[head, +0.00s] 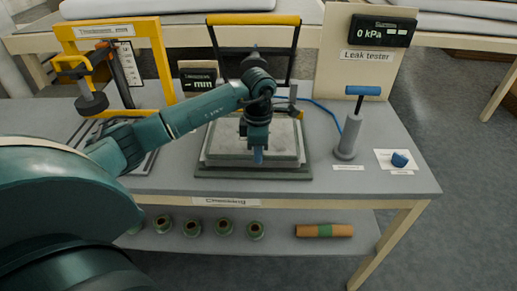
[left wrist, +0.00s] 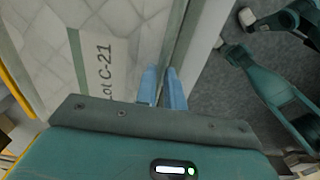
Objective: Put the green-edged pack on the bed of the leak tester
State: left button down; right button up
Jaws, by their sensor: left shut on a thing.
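A pale quilted pack (left wrist: 115,25) with a green strip and the lettering "LOT C-21" fills the left of the left wrist view. In the head view the pale slab (head: 228,147) lies flat on the dark bed of the leak tester (head: 215,173), under its raised yellow-handled frame. The green strip is not clear there. My left gripper (head: 258,158) points down at the slab's front edge. In the left wrist view its blue fingers (left wrist: 162,88) are shut on the pack's edge beyond the green strip. My right gripper is not in view.
A hand pump (head: 348,135) and a small blue part (head: 400,159) stand right of the tester. The gauge board (head: 365,50) reads 0 kPa. A yellow-framed thickness rig (head: 160,65) stands left. Several rolls (head: 223,226) and a brown tube (head: 305,231) lie on the lower shelf.

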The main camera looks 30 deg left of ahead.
pick_arm(q)
jog(key=c, duration=1.5)
grip_release()
